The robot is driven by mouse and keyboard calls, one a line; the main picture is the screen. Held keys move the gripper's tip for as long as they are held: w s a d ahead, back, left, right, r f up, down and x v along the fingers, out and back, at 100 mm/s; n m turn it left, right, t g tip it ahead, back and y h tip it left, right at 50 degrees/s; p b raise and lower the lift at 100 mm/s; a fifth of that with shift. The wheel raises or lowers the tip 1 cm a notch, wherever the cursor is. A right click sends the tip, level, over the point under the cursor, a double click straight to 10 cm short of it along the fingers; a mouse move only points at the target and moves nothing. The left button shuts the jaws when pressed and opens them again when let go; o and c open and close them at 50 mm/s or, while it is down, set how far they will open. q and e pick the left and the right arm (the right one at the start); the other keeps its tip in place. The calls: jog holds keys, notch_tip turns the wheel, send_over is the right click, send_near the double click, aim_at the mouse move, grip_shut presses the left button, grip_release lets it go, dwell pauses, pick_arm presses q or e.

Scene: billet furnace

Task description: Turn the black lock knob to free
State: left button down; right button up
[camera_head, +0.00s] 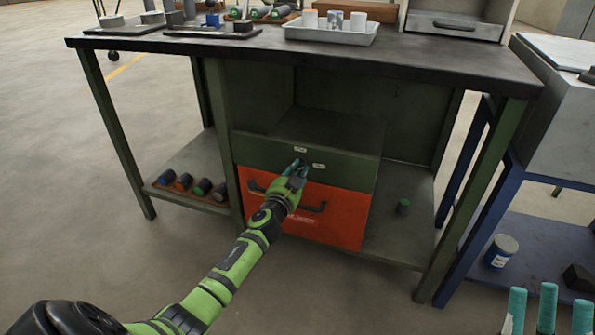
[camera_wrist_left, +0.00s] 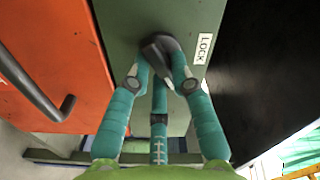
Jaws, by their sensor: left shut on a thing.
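The black lock knob (camera_wrist_left: 160,48) sits on a green drawer front (camera_wrist_left: 125,22), beside a white label reading LOCK (camera_wrist_left: 204,48). My left gripper (camera_wrist_left: 162,75) is shut on the knob, with its teal fingers around it. In the head view my left gripper (camera_head: 298,168) is at the green drawer front (camera_head: 262,153), between two small white labels, and hides most of the knob. My right gripper (camera_head: 548,305) shows only as teal fingers standing apart at the bottom right corner, with nothing seen between them.
An orange drawer (camera_head: 346,220) with a black handle is just below the green front. The workbench top (camera_head: 420,62) overhangs it. A blue-framed stand is at the right.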

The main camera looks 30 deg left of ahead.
pick_arm(q)
jog(key=m, duration=0.5)
jog(key=shift+a+f, duration=0.1)
jog(key=shift+f, duration=0.05)
jog(key=shift+m, duration=0.5)
jog(key=c, duration=1.1)
grip_release()
jog(key=shift+s, duration=0.1)
jog(key=v, duration=1.2)
